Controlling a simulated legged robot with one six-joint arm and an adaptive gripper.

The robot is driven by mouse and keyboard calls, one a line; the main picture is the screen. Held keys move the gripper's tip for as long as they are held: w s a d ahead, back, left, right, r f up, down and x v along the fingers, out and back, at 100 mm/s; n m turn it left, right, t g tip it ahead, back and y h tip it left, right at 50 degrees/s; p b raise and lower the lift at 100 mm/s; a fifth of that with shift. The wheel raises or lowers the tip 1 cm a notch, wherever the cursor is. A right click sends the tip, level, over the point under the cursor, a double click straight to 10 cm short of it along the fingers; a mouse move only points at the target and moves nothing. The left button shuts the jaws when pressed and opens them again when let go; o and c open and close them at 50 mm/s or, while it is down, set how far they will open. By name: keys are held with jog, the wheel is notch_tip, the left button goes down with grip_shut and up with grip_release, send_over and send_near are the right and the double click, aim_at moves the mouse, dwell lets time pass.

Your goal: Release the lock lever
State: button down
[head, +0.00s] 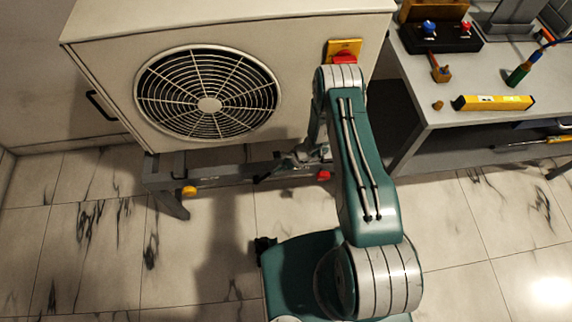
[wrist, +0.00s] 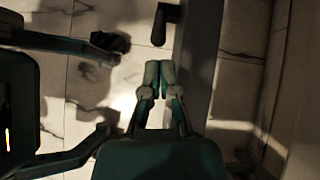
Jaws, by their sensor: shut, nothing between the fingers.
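In the wrist view a dark handle (wrist: 165,24), which looks like the lock lever, stands beside a grey rail (wrist: 196,70). In the head view my gripper is low in front of the rig's frame (head: 225,179), left of my teal arm. The lever cannot be told apart clearly there.
The rig carries a large box with a round fan grille (head: 209,105). A yellow knob (head: 189,190) and a red knob (head: 324,175) sit along its frame. A workbench (head: 440,118) with tools stands at the right. The tiled floor in front at left is clear.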

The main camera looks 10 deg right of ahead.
jog(key=shift+a+f, duration=0.3)
jog(key=shift+a+r+h, duration=0.2)
jog(key=shift+r+h, duration=0.05)
jog(key=shift+h, duration=0.15)
